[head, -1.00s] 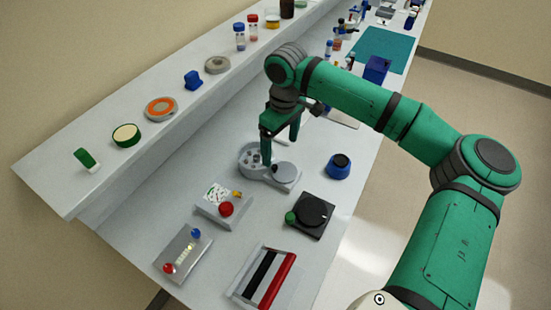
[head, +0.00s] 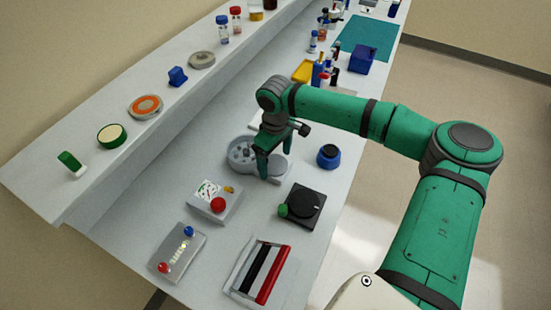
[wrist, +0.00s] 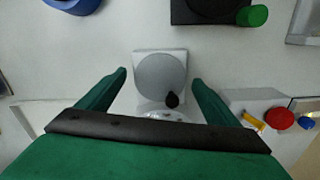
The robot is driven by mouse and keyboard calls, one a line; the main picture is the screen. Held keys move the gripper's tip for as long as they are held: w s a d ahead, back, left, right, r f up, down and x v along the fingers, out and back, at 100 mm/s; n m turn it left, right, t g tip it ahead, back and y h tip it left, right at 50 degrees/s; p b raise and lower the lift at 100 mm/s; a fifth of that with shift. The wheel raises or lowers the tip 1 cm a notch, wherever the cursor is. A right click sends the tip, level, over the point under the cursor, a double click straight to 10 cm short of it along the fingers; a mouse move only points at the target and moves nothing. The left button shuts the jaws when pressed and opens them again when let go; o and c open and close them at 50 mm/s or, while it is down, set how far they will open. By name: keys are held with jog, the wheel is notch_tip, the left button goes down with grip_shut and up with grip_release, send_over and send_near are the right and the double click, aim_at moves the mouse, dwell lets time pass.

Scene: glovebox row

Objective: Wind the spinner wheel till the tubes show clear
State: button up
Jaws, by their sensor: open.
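The spinner (head: 240,153) is a grey device on the bench, with a round tube bowl at the left and a flat round wheel at the right. In the wrist view its grey wheel (wrist: 158,76) lies between my finger tips, with a small dark knob (wrist: 172,100) at the wheel's lower right edge. Part of the tube bowl (wrist: 162,114) shows below; whether the tubes are clear is too small to tell. My gripper (head: 271,168) is open over the wheel and holds nothing; it also shows in the wrist view (wrist: 159,77). My fingers hide the knob in the head view.
A blue round pot (head: 329,157) and a black turntable (head: 304,207) with a green knob stand close by. A white box with a red button (head: 218,204) sits in front. The raised shelf (head: 95,160) runs along the left. Some bare bench lies between these.

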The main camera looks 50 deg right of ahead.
jog(key=shift+w, duration=0.1)
jog(key=shift+a+f, duration=0.1)
jog(key=c, duration=1.1)
jog(key=shift+o, duration=0.2)
jog(key=shift+m, duration=0.3)
jog(key=shift+m, duration=2.7)
jog(key=o, duration=1.1)
jog(key=shift+c, duration=0.2)
